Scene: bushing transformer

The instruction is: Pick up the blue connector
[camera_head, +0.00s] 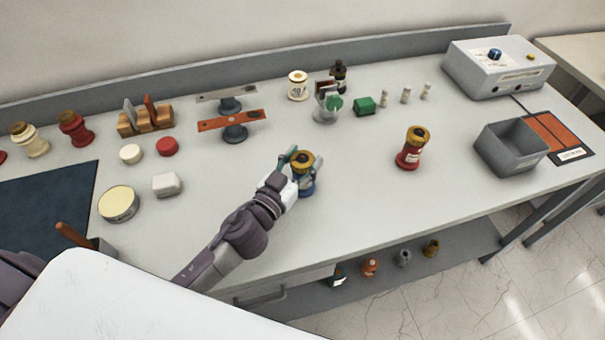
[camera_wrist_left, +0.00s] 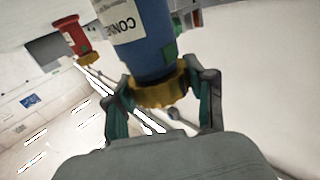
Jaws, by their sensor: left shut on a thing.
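The blue connector (camera_head: 306,187) has a gold cap and stands near the middle of the workbench in the head view. My left gripper (camera_head: 299,162) is shut on its upper, gold part. In the left wrist view the blue connector (camera_wrist_left: 150,40) with a white label sits between the two fingers of my left gripper (camera_wrist_left: 158,92), which hold its gold cap. I cannot tell whether its base touches the bench. My right gripper is not in view.
A red connector with a gold top (camera_head: 411,148) stands to the right. A grey open bin (camera_head: 511,149) and a grey box with knobs (camera_head: 497,68) are further right. Tools and small parts line the back. The bench around the blue connector is clear.

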